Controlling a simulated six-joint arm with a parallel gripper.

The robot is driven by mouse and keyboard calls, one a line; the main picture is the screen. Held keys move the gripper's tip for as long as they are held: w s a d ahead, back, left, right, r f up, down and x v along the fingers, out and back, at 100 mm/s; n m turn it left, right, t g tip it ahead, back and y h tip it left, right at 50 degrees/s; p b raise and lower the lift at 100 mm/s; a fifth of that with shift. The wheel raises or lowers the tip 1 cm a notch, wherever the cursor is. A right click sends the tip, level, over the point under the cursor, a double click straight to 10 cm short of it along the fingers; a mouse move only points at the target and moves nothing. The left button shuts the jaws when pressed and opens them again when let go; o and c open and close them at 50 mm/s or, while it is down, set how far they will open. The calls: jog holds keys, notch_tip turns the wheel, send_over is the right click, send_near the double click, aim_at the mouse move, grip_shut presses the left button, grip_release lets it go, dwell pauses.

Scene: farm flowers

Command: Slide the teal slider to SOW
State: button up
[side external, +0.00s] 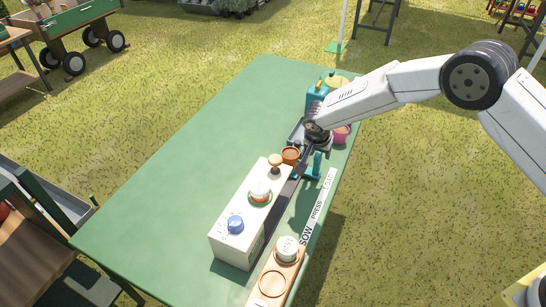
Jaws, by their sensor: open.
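A teal slider (317,163) stands on the dark track by the LOAD end of a white label strip (317,209). The strip reads SOW, PRESS and LOAD, with SOW at the near end. The dark track (281,205) runs between the strip and a white box. My gripper (308,146) is open, just behind and above the slider, pointing down. The gripper hides part of that area, and I cannot tell whether it touches the slider.
The white box (235,244) carries a blue knob (236,224), a round button (261,190) and a wooden knob (275,162). A terracotta pot (291,155), pink pot (342,134) and blue container (315,97) are near my gripper. The green table (185,165) is clear at left.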

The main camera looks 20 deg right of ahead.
grip_shut()
dwell(1.5)
